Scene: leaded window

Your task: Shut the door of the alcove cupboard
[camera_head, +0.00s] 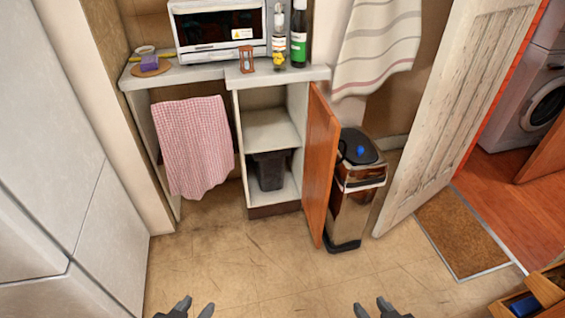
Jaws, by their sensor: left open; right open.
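The alcove cupboard (238,130) is a white unit under a pale worktop, and its right compartment stands open. Its orange-brown wooden door (319,165) is hinged on the right side and swung wide open, jutting out towards me. A dark bin-like container (270,171) stands inside on the lower shelf. My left gripper (187,308) is open and empty at the bottom edge, well short of the cupboard and left of the door. My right gripper (375,309) is open and empty at the bottom edge, to the right of the door and apart from it.
A metal pedal bin (353,195) stands close to the right of the cupboard door. A white worn room door (455,100) stands open further right. A checked towel (193,145) hangs at the left compartment. The floor (255,270) before the cupboard is clear.

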